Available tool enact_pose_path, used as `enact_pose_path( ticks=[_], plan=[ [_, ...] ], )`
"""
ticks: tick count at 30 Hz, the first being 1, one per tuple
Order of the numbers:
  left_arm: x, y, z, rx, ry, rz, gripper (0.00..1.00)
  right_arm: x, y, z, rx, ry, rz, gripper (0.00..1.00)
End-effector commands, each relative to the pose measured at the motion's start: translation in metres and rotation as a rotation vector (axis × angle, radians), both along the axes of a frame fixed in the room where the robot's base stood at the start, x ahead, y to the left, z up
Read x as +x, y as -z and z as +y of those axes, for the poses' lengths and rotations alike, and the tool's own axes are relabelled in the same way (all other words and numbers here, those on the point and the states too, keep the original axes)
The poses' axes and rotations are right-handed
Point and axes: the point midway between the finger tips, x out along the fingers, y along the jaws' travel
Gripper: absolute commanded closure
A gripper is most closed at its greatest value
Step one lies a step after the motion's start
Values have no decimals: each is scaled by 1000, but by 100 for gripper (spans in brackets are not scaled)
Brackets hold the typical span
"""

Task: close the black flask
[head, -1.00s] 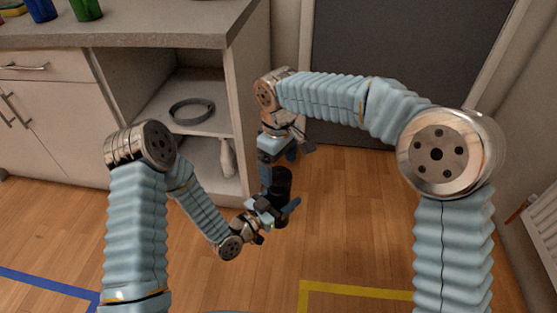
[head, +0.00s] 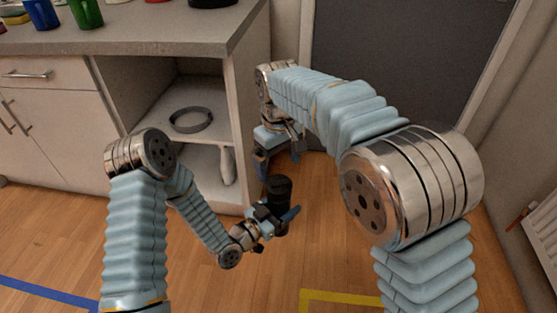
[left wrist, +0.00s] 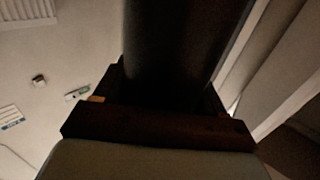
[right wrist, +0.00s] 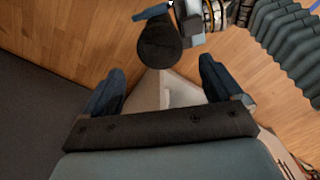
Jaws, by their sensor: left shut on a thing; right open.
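The black flask (head: 279,188) stands roughly upright in the air in front of the cabinet. My left gripper (head: 273,216) is shut around its body; the dark body fills the middle of the left wrist view (left wrist: 180,45). The right wrist view shows the flask's round dark top (right wrist: 158,42), which looks covered. I cannot tell how tightly any lid sits. My right gripper (head: 278,161) is open and empty, above and beyond the flask and apart from it. Its spread fingers (right wrist: 162,82) have nothing between them.
The cabinet (head: 240,120) with open shelves stands behind and left of the grippers. A grey ring (head: 191,119) and a pale bottle (head: 227,165) are on its shelves. Cups, including a green one (head: 86,13), stand on the counter. The floor to the right is clear.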

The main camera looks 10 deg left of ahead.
Motion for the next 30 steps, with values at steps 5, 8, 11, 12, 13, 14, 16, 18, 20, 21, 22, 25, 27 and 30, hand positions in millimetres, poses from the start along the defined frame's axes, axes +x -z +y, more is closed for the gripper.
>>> enact_pose_path(
  ticks=[5,8,11,12,13,14,16,18,20,21,22,25,27,30],
  plan=[
    [0,-1,0,-1,0,-3,100,0,13,0,-3,-1,2,7],
    [0,-1,0,-2,0,-2,100,0,29,-1,-4,-1,3,7],
    [0,-1,0,-1,0,-3,100,0,45,0,-3,-1,2,7],
    [0,-1,0,-1,0,-3,100,0,51,-1,-4,-1,3,7],
    [0,-1,0,-1,0,-3,100,0,56,-1,-4,0,3,7],
    [0,-1,0,-1,0,-3,100,0,60,0,-3,-1,2,7],
    [0,-1,0,-1,0,-3,100,0,67,-1,-3,-1,2,7],
    [0,-1,0,-1,0,-3,100,0,74,-1,-3,0,2,7],
    [0,-1,0,-2,0,-2,100,0,77,-1,-3,0,2,7],
    [0,-1,0,-2,0,-2,100,0,78,-1,-2,0,1,7],
    [0,-1,0,-2,0,-2,100,0,79,0,-1,0,0,7],
    [0,-1,0,-1,0,-3,100,0,80,0,-1,0,-1,7],
    [0,-1,0,-1,0,-3,100,0,80,0,-1,0,-1,7],
    [0,-1,0,-1,0,-3,100,0,80,0,-1,0,-1,7]
  ],
)
